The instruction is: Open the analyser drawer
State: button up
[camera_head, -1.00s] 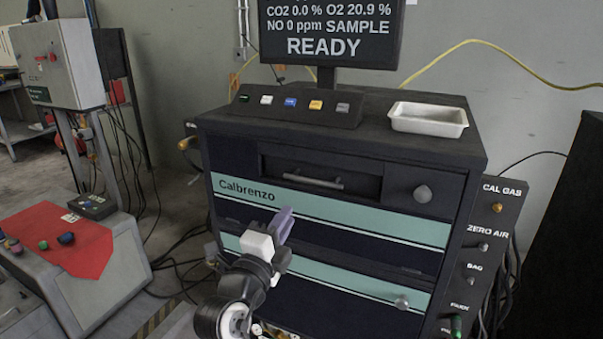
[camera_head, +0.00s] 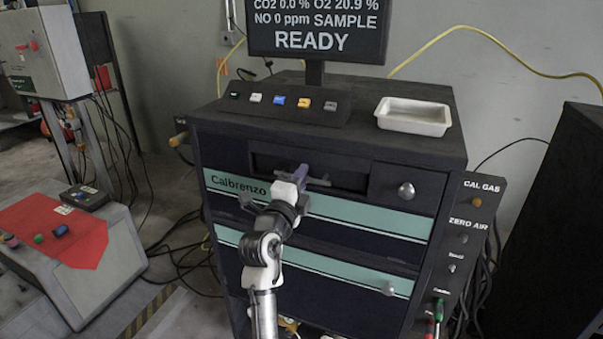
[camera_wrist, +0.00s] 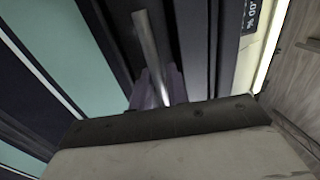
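The dark analyser cabinet marked Calbrenzo (camera_head: 405,232) stands in front of me. Its upper drawer has a dark recessed front with a grey bar handle (camera_head: 319,182), and it looks shut. My gripper (camera_head: 299,173), with purple fingers, is at this handle in the head view and covers part of it. In the wrist view the metal handle bar (camera_wrist: 150,50) runs down between the purple fingers (camera_wrist: 172,88), one on each side. Whether the fingers press on the bar is not clear.
A round knob (camera_head: 406,191) sits right of the recess, and another knob (camera_head: 388,289) is on the lower front. A white tray (camera_head: 414,116) and a button panel (camera_head: 285,102) are on top. A gas panel (camera_head: 466,240) with fittings flanks the right side.

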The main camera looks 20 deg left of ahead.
grip_shut()
dwell(0.3)
